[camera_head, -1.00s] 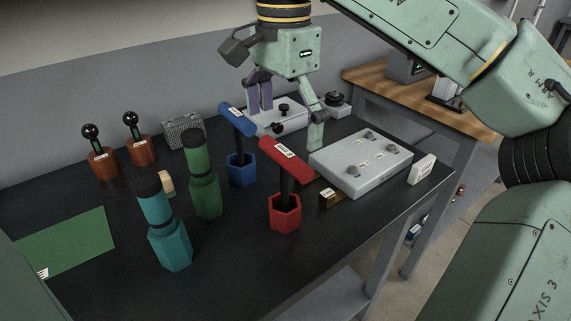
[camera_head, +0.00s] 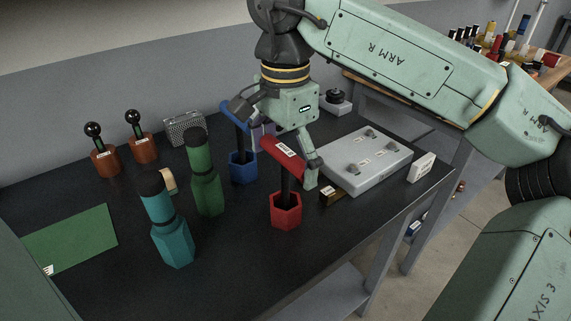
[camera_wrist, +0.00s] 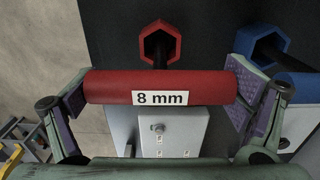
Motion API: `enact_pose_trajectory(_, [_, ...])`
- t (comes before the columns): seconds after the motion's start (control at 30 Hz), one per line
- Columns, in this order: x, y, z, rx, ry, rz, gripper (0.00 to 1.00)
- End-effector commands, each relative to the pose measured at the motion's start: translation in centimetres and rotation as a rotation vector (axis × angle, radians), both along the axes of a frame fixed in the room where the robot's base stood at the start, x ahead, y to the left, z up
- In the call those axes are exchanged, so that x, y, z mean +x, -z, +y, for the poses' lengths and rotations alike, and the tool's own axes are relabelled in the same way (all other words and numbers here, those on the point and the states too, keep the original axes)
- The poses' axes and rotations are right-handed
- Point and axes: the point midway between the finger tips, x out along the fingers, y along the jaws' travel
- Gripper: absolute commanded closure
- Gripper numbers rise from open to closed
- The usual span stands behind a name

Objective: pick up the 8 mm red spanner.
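The red spanner (camera_head: 284,158) stands upright in the head view, its red crossbar handle on a dark shaft above a red hexagonal base (camera_head: 286,211). In the wrist view the handle (camera_wrist: 190,84) lies crosswise with an "8 mm" label, and the hexagon end (camera_wrist: 160,44) shows beyond it. My gripper (camera_head: 290,152) is open, with one purple-padded finger at each end of the handle in the wrist view (camera_wrist: 158,92). The left pad looks very close to the handle's end; I cannot tell whether it touches. In the head view the far finger is partly hidden.
A blue spanner (camera_head: 242,167) stands close behind the red one. Green (camera_head: 206,180) and teal (camera_head: 173,243) tools stand to the left. The front table surface is clear.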

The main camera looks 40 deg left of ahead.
Motion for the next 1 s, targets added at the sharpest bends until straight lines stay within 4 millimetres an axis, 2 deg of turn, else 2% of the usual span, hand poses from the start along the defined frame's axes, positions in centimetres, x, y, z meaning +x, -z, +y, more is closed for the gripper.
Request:
enact_pose_trajectory(0.07, [0.0, -0.01, 0.0, 0.0, 0.0, 0.0, 0.15])
enact_pose_trajectory(0.7, [0.01, -0.02, -0.01, -0.001, 0.0, 0.0, 0.57])
enact_pose_trajectory(1.0, [0.04, -0.54, 0.04, 0.001, 0.001, 0.0, 0.58])
